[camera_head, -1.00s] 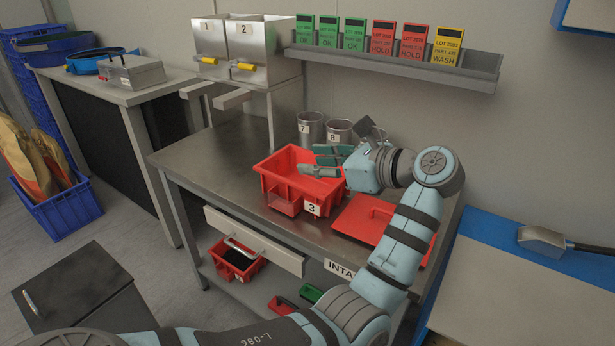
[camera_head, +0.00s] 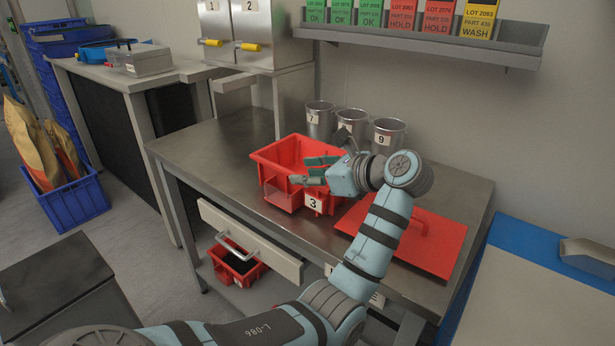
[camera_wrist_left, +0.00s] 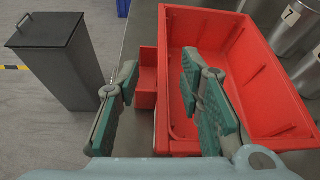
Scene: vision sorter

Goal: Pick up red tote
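A red tote (camera_head: 272,157) marked 3 stands upright on the steel table, with a small open pocket on its front side. My left gripper (camera_head: 311,171) is open at the tote's right part. In the left wrist view the tote (camera_wrist_left: 262,75) looks empty. There the left gripper (camera_wrist_left: 160,85) has one finger over the tote's inside and the other outside, with the near wall between them. Neither finger clearly touches it. My right gripper is not in view.
A flat red lid (camera_head: 437,245) lies right of the tote. Metal cups (camera_head: 320,120) stand behind. Another red tote (camera_head: 228,270) with dark contents sits on the lower shelf under a drawer (camera_head: 250,240). A grey bin (camera_wrist_left: 58,65) stands on the floor.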

